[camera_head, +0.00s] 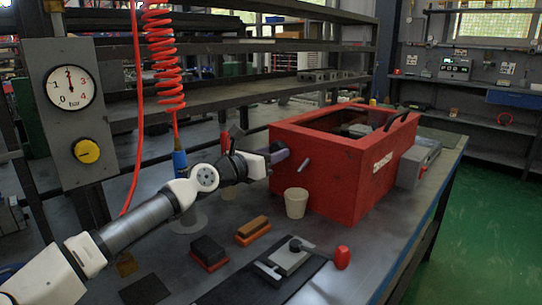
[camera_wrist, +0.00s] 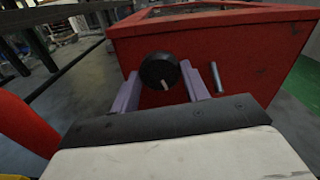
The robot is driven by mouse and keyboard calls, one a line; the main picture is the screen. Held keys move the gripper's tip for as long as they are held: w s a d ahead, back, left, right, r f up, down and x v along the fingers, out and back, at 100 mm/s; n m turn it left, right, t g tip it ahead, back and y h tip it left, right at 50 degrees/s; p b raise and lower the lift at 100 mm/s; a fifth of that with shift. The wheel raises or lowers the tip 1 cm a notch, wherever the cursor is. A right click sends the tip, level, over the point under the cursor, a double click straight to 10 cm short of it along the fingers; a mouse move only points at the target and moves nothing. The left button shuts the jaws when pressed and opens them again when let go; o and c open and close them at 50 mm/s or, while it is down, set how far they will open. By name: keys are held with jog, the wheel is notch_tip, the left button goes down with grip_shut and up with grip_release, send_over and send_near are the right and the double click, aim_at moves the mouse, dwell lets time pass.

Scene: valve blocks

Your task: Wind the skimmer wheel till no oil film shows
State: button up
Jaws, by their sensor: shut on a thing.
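The red tank (camera_head: 335,160) stands on the bench with its top partly open; dark contents show inside, and I cannot tell whether an oil film is there. The skimmer wheel, a round black knob with a pale mark (camera_wrist: 160,70), sits on the tank's near end wall. My gripper (camera_head: 279,154) is at that wall with its purple fingers on either side of the wheel, shut on it. In the head view the wheel is hidden behind the gripper. The pale mark points down and slightly right in the wrist view.
A short metal rod (camera_head: 303,165) sticks out of the tank wall right of my gripper. A white cup (camera_head: 296,203) stands just below. Blocks (camera_head: 209,252), a dark tray (camera_head: 240,290) and a red piece (camera_head: 342,257) lie nearer. A red coiled hose (camera_head: 163,60) hangs behind my arm.

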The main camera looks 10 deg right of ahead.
jog(key=shift+f, duration=0.1)
jog(key=o, duration=1)
jog(key=shift+c, duration=0.2)
jog(key=shift+a, duration=0.1)
